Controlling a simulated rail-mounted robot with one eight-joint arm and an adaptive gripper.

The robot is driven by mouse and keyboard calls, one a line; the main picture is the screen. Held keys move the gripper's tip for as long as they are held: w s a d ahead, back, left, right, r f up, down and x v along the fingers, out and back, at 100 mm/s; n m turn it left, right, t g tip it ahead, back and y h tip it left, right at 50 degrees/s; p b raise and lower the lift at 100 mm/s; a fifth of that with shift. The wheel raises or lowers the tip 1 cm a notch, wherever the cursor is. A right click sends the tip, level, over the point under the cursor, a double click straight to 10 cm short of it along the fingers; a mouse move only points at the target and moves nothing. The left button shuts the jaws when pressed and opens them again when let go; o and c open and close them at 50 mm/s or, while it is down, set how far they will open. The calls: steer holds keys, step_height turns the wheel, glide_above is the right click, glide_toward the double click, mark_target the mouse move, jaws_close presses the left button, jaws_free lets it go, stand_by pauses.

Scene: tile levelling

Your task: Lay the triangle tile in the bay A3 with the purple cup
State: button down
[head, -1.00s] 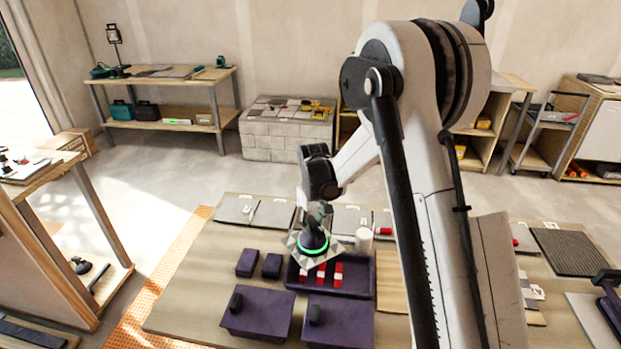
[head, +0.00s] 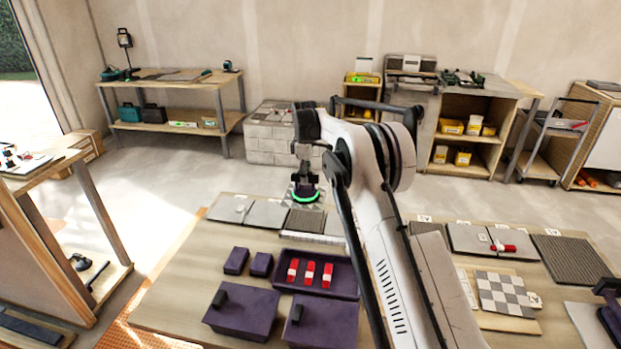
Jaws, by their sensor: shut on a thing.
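My gripper (head: 306,170) is shut on a dark cup (head: 305,188) with a glowing green ring at its base. A pale patterned tile (head: 316,202) hangs under the cup; its outline is too small to tell. The cup and tile are over the back left of the bench, above or just behind a dark ridged bay (head: 304,221). This bay is third from the left in the back row. Its label is not readable, so I cannot tell whether it is A3. Whether the tile touches anything is unclear.
Grey tiles (head: 267,214) lie left of the dark bay. In front stands a purple tray (head: 340,284) with red-and-white pieces (head: 311,272). Two purple lidded boxes (head: 240,312) and two small purple blocks (head: 236,260) are nearby. My arm hides the bench's middle.

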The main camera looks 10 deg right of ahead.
mark_target(305, 189)
steer(key=shift+f+b, duration=0.9)
steer(key=shift+f, duration=1.95)
steer(key=shift+f+b, duration=1.95)
steer(key=shift+f, duration=0.5)
steer(key=c, duration=1.5)
jaws_free()
steer(key=shift+r, duration=0.1)
